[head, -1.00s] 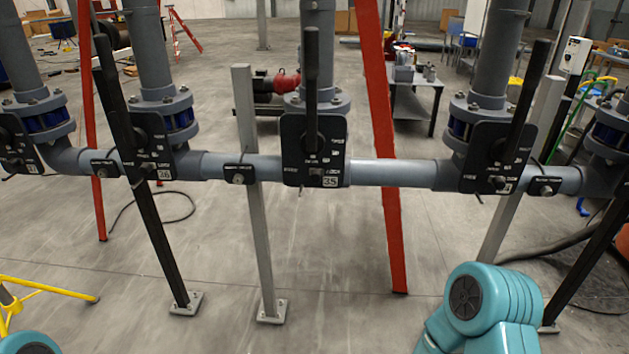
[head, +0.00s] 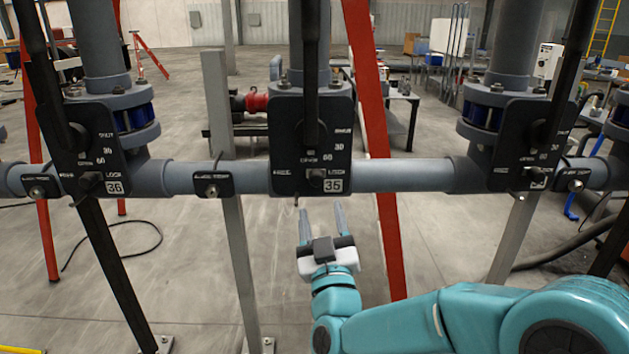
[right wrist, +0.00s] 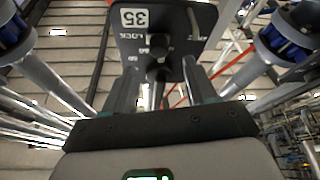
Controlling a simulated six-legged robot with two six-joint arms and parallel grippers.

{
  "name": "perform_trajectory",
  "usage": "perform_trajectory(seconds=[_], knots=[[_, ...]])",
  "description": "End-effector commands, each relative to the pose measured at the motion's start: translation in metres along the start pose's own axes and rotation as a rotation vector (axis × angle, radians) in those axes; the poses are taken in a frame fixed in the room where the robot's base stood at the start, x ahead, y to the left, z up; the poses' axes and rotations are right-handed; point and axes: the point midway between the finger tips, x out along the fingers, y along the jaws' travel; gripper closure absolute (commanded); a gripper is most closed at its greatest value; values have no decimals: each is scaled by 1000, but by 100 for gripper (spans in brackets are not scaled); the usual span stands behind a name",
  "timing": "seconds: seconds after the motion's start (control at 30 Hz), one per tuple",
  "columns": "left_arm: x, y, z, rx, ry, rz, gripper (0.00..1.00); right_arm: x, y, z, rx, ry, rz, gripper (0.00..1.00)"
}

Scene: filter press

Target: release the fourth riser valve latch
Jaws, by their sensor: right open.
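The valve plate marked 35 (head: 312,150) is black and hangs in front of the grey riser at the middle of the head view, with its long black lever upright. A small latch knob (head: 316,177) sits low on this plate near the LOCK marking. In the right wrist view, plate 35 (right wrist: 185,22) shows at the top and the dark latch knob (right wrist: 158,45) lies ahead between the fingers. My right gripper (head: 322,214) is open and empty, just below plate 35, fingers pointing up toward it, apart from the knob. My left gripper is out of view.
A grey horizontal pipe (head: 405,176) crosses the view. Plate 36 (head: 95,150) is at left and another valve plate (head: 535,150) at right, its number unclear. A red post (head: 372,120) and a grey post (head: 229,200) stand beside my right gripper.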

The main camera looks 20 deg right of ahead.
Motion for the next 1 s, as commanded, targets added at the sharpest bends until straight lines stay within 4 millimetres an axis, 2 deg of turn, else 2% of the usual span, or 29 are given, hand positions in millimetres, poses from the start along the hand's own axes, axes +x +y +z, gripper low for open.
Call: perform_trajectory(seconds=[0.03,0.2,0.4,0.57,0.8,0.97,1.0], knots=[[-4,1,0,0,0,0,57,13,2,-2,0,1,4,44],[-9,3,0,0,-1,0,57,48,2,-2,0,0,0,44],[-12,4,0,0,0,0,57,75,1,-2,1,-1,-1,44],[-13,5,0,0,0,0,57,84,-1,-1,1,0,-2,44],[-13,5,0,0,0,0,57,86,-3,0,1,-1,-3,44],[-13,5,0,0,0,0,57,87,-3,0,1,-1,-3,96],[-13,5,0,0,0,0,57,87,-3,0,1,-1,-3,100]])
